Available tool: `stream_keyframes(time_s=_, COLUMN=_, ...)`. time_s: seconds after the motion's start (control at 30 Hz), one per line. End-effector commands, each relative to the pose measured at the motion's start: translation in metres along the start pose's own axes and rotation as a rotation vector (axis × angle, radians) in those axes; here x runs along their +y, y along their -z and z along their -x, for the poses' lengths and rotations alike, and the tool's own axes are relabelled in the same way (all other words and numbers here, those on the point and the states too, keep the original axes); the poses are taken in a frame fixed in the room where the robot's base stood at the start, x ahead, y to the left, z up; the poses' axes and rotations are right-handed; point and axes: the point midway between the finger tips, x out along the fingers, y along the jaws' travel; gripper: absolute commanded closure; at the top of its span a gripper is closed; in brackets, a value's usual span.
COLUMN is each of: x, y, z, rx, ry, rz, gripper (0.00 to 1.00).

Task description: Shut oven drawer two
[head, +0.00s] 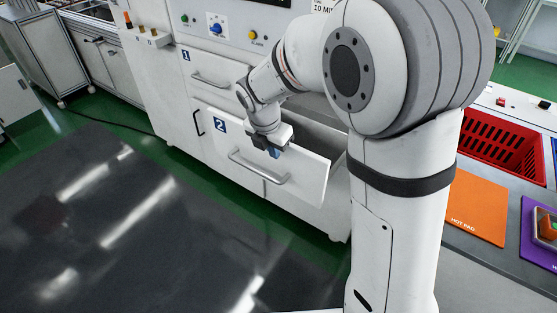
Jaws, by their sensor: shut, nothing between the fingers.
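Oven drawer two (225,150) is a white drawer front with a blue "2" label, low on the white oven cabinet. It stands pulled out, and part of its dark inside shows behind the front at the right. Its bar handle (258,168) is on the front face. My gripper (274,153) is shut and empty, at the top edge of the drawer front, just above the handle. I cannot tell whether it touches the front. My arm hides part of the drawer's inside and of the cabinet behind it.
Drawer one (205,72), labelled "1", is above and looks closed. At the right are a red crate (497,146), an orange hot pad (476,212) and a purple mat (533,235). The dark floor mat (120,215) in front of the oven is clear.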

Motion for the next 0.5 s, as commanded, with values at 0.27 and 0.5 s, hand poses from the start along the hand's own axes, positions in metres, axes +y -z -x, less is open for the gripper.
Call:
stream_keyframes(time_s=0.27, x=-0.002, y=0.0, z=-0.048, rx=0.003, ry=0.005, rz=-0.001, gripper=1.0)
stream_keyframes(time_s=0.5, x=-0.001, y=0.0, z=-0.084, rx=0.001, ry=0.002, rz=-0.003, gripper=1.0)
